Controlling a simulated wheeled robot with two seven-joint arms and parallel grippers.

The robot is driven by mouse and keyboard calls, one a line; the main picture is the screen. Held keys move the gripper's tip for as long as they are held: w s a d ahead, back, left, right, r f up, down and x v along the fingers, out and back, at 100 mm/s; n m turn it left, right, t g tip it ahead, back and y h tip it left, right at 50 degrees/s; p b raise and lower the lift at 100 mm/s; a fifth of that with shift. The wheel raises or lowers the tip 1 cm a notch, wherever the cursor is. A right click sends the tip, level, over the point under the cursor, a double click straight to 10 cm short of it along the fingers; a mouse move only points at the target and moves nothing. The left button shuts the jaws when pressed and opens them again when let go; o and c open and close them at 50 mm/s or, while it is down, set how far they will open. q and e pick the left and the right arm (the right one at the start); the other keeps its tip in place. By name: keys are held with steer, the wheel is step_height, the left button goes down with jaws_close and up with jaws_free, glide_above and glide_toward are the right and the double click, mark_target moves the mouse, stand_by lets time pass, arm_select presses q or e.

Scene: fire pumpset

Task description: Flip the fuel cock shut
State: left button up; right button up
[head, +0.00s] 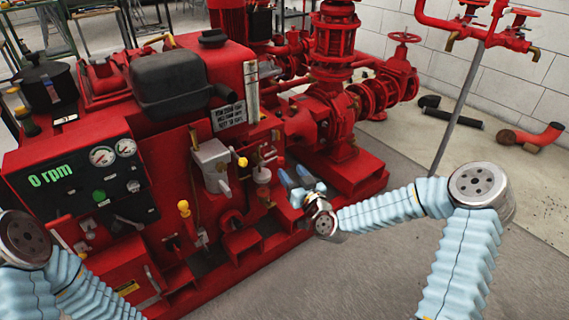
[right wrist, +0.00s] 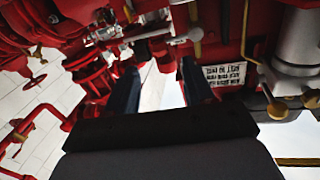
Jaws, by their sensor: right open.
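On the front of the red engine, a small yellow-knobbed fitting (head: 242,162) sits on thin pipework near a round filter-like part (head: 262,174). It may be the fuel cock, but I cannot tell for sure. My right gripper (head: 294,177) is to the right of it, open and empty, its blue fingers pointing toward the engine. Silver pipe fittings (right wrist: 150,30) show beyond the fingertips. My left gripper is out of view; only its arm shows at the left edge.
A yellow-topped lever (head: 184,208) and a grey box (head: 211,162) are on the engine front. The control panel (head: 80,180) is at left. A red pump (head: 335,120) stands behind my right gripper. Grey floor (head: 350,270) is open at right.

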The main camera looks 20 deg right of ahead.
mark_target(283, 162)
steer(key=w, duration=0.3)
steer(key=w+a, duration=0.1)
steer(key=w, duration=0.1)
steer(key=shift+w, duration=0.3)
steer(key=c, duration=0.9)
steer(key=shift+s+f+m+b, duration=0.1)
steer(key=shift+f+m+b, duration=0.3)
steer(key=shift+m, duration=0.2)
jaws_close()
